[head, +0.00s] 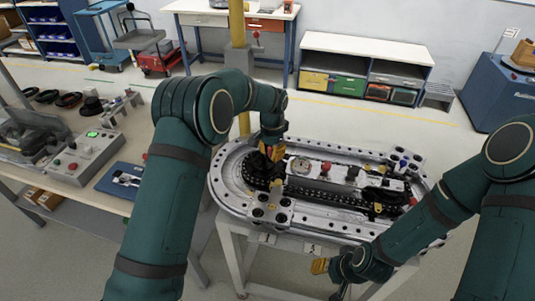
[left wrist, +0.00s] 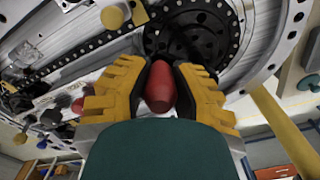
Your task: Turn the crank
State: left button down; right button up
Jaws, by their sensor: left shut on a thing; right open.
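The oval ring track (head: 226,186) stands on a light frame in the middle of the head view. My left gripper (head: 271,153) is over the left end of the track. In the left wrist view, its yellow fingers are shut on a red crank handle (left wrist: 160,88). A dark round plate with holes (left wrist: 196,36) lies just behind the handle; the link between them is hidden. My right gripper (head: 322,268) is low in front of the track's front edge, apart from it. Its fingers are partly hidden in the head view.
A bench on the left carries a control box (head: 88,158) with a green display. A yellow post (head: 243,122) rises behind the track's left end. A white cabinet (head: 365,64) stands by the back wall. Grey floor is clear behind the track.

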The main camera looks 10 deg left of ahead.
pick_arm(q)
jog(key=shift+w+d+n, duration=0.2)
jog(key=shift+d+n, duration=0.1)
jog(key=shift+n, duration=0.4)
jog(key=c, duration=0.8)
grip_release()
jog(key=shift+o, duration=0.2)
notch_tip(320, 180, up, 12)
jog(key=shift+f, duration=0.1)
